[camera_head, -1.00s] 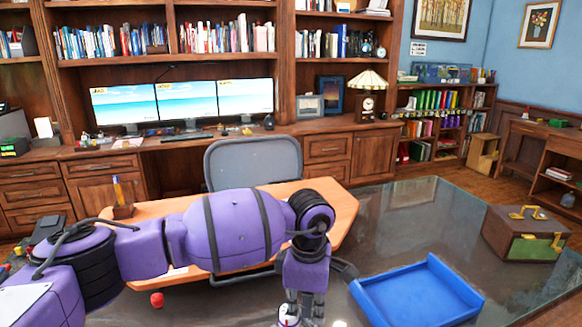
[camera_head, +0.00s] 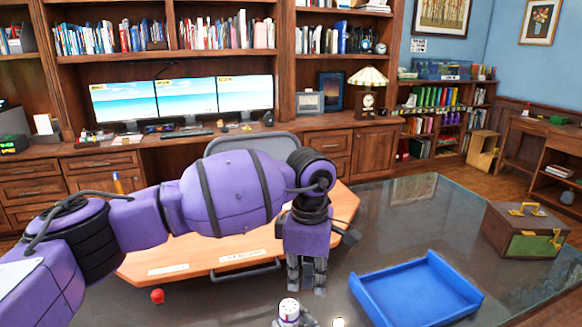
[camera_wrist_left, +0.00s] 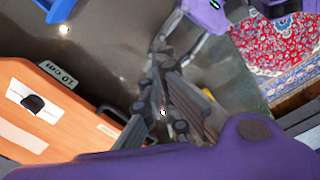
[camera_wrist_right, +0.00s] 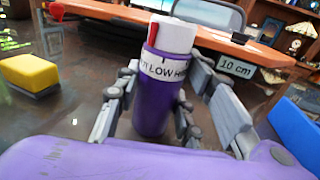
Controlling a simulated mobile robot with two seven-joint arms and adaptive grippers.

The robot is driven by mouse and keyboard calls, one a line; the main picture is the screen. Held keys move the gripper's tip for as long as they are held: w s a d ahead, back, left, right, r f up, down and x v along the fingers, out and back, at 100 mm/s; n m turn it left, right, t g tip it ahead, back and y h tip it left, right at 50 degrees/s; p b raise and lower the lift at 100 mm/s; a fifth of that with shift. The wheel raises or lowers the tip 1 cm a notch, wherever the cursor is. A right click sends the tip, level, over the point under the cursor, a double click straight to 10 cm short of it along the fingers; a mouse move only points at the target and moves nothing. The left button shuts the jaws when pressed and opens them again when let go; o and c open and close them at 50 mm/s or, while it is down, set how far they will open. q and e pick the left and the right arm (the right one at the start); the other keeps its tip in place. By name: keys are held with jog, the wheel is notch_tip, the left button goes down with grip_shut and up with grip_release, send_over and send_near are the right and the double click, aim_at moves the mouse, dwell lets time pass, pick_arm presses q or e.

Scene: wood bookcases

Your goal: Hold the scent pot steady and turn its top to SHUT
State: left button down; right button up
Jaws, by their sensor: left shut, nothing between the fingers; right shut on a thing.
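The scent pot (camera_wrist_right: 152,110) is a purple cylinder with a white top (camera_wrist_right: 176,36) and a lettered white band; it stands upright in the right wrist view. LOW and HIGH are readable; the word left of LOW is partly hidden round the curve. The top's red mark (camera_wrist_right: 153,34) is at its left side, above the band's left end. My right gripper (camera_wrist_right: 156,98) is shut around the purple body. In the head view the pot's white top (camera_head: 289,308) shows at the bottom edge. My left gripper (camera_head: 307,276) is shut and empty above it, apart from it.
A blue tray (camera_head: 415,292) lies on the glossy table at right. An orange board (camera_head: 190,262) with a handle lies behind my left arm. A red ball (camera_head: 157,296) is at left. A yellow block (camera_wrist_right: 30,72) lies left of the pot. A box (camera_head: 525,230) stands far right.

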aim_at(289, 310)
pick_arm(q)
notch_tip(289, 310, down, 7)
jog(key=shift+w, duration=0.3)
dwell(0.5)
jog(key=shift+a, duration=0.2)
jog(key=shift+a+f, duration=0.1)
jog(key=shift+a, duration=0.25)
dwell(0.3)
jog(key=shift+s+a, duration=0.15)
jog(key=shift+s, duration=0.35)
dwell(0.6)
